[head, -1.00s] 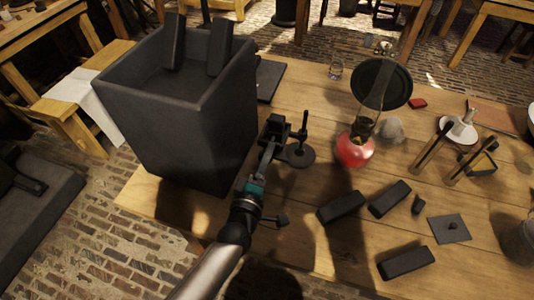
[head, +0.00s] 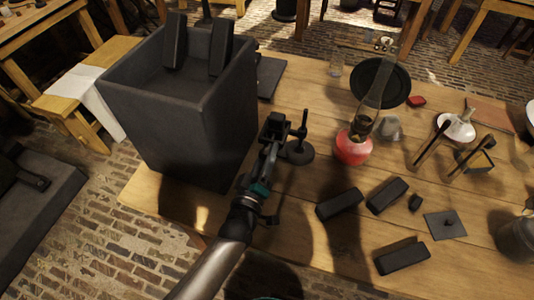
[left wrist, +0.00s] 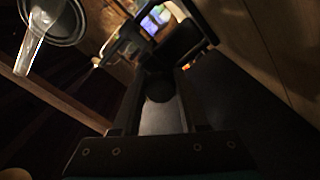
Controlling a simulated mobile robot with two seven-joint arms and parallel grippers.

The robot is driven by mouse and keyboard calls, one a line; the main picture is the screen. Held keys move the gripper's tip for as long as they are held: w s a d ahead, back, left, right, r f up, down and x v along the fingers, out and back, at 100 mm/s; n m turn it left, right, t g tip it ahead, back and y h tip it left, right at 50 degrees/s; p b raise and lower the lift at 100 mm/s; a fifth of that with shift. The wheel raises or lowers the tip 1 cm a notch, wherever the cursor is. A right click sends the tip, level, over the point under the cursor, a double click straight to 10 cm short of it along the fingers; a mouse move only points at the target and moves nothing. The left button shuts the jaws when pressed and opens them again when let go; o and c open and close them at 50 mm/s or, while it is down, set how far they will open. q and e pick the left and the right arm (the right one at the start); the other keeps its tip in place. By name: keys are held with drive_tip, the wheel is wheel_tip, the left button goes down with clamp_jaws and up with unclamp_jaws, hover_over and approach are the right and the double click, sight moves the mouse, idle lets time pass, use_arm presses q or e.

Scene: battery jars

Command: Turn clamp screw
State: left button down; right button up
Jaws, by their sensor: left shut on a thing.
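A small dark stand (head: 298,151) with a round base and an upright post stands on the wooden table, just right of the big grey box. My left gripper (head: 277,127) is at the stand, on its left side near the post's top. It is shut on a dark piece, which looks like the clamp screw; in the left wrist view the dark screw part (left wrist: 160,86) shows between the two fingers. The gripper hides part of the stand, and the screw's turn angle cannot be told. My right gripper is not in view.
A large open grey box (head: 185,110) stands close to the left of my arm. A red-based lamp (head: 353,148) and a round black disc (head: 380,83) are to the right. Several black blocks (head: 387,196) lie at the front right. Bare table lies between.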

use_arm(q)
drive_tip(key=shift+c, duration=2.2)
unclamp_jaws()
drive_tip(key=p+v, duration=0.1)
drive_tip(key=v, duration=1.4)
drive_tip(key=shift+s+p, duration=0.1)
drive_tip(key=shift+p, duration=0.25)
